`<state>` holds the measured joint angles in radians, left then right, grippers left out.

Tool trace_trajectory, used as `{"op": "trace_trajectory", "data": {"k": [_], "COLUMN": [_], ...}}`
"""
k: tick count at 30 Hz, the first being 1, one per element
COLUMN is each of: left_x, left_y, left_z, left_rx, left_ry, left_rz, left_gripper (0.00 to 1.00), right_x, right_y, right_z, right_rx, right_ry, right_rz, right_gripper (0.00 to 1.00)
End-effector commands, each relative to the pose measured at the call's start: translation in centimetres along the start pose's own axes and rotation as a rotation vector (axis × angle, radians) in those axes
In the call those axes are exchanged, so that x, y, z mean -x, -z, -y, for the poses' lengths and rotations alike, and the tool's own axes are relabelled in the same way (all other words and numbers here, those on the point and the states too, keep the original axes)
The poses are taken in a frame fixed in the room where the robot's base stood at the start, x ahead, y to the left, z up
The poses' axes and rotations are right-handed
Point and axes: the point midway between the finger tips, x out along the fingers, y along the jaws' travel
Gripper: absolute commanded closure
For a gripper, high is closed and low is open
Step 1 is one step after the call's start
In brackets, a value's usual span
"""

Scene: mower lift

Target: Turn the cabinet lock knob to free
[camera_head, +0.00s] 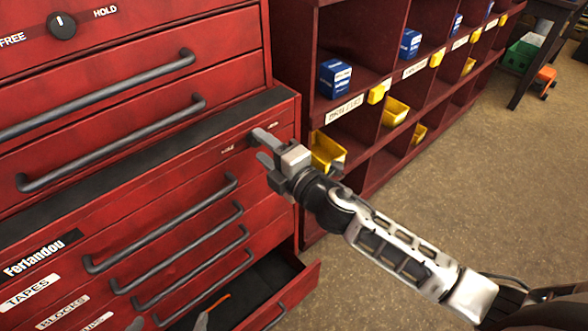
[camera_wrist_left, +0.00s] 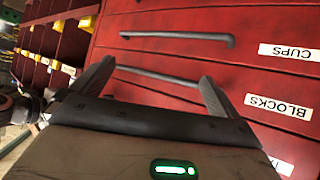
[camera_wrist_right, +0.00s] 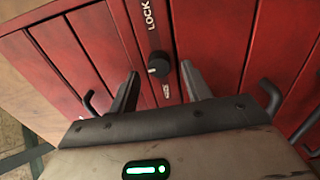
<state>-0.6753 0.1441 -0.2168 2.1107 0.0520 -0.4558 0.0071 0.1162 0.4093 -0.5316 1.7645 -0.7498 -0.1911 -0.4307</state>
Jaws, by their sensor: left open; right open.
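The lock knob (camera_wrist_right: 158,64) is small, round and dark, on a red panel beside the word LOCK in the right wrist view. A small pale mark shows on its lower left; I cannot tell its exact setting. My right gripper (camera_wrist_right: 160,71) is open, its fingers on either side of the knob with gaps visible. In the head view my right gripper (camera_head: 263,148) is at the right end of the lower cabinet's (camera_head: 180,185) top strip and hides the knob. My left gripper (camera_wrist_left: 158,72) is open and empty before the drawer fronts; only its tips show at the head view's bottom edge.
Another black knob (camera_head: 62,26), between FREE and HOLD, is on the upper chest. Long drawer handles (camera_head: 165,225) stick out below the right gripper. A low drawer (camera_head: 275,290) stands open. Red shelving (camera_head: 345,30) with blue boxes and yellow bins stands to the right, beside clear floor (camera_head: 480,170).

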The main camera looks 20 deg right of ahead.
Motion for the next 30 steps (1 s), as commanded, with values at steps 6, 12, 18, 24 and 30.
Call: {"op": "trace_trajectory", "data": {"k": [6, 12, 18, 24, 30], "left_x": [-0.3, -0.5, -0.8, -0.7, -0.6], "left_y": [-0.3, -0.2, -0.5, -0.5, -0.3], "left_z": [0.0, -0.1, -0.1, -0.3, -0.3], "left_rx": [0.004, 0.013, 0.025, 0.034, 0.037], "left_ry": [-0.003, -0.008, -0.014, -0.017, -0.016], "left_rz": [-0.005, -0.021, -0.024, -0.028, -0.032], "left_gripper": [0.0, 0.0, 0.0, 0.0, 0.0], "right_x": [5.1, 9.8, 13.0, 14.4, 14.6], "right_y": [0.1, 0.1, 0.1, 0.0, 0.1], "right_z": [0.3, 0.3, 0.3, 0.0, -0.1], "right_rx": [0.0, 0.0, 0.0, 0.001, 0.002], "right_ry": [0.005, 0.003, 0.002, 0.0, -0.001], "right_rz": [-0.001, -0.003, -0.002, -0.001, -0.002], "right_gripper": [0.52, 0.52, 0.52, 0.52, 0.52]}}
